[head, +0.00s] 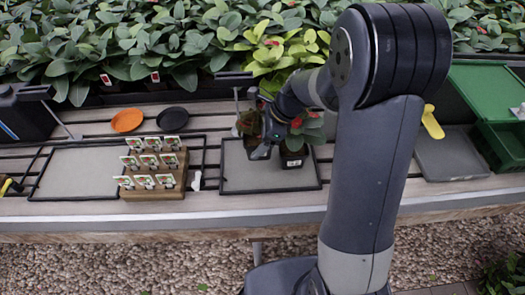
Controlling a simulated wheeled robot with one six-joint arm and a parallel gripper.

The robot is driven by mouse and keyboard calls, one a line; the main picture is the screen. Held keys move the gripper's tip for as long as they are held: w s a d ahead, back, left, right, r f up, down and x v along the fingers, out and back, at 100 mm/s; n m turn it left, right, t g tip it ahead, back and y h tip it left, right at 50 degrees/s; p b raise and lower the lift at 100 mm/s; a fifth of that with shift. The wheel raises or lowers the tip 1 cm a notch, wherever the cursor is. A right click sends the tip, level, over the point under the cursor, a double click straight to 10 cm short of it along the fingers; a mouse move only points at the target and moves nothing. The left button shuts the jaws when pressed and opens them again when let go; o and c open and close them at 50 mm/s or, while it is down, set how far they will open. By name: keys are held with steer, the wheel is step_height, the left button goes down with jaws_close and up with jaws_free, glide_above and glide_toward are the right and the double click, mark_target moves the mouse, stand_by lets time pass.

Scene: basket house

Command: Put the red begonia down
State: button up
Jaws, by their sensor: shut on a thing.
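My gripper (260,146) is over the framed grey mat (245,178) in the middle of the bench, partly hidden by my own wrist. A second plant with green leaves and red flowers, in a dark pot (293,158), is at the right side of the mat, just right of my gripper.
A wooden block of label cards (153,187) stands left of the mat. Orange (127,120) and black (172,118) saucers lie behind it. Green crates (490,110) and a grey tray (448,158) are at right. Dense foliage lines the back. The mat's front left is clear.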

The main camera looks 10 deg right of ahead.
steer(key=shift+f+b, duration=0.3)
steer(key=shift+f, duration=2.35)
steer(key=shift+f, duration=0.1)
steer(key=shift+f, duration=0.15)
steer(key=o, duration=1.1)
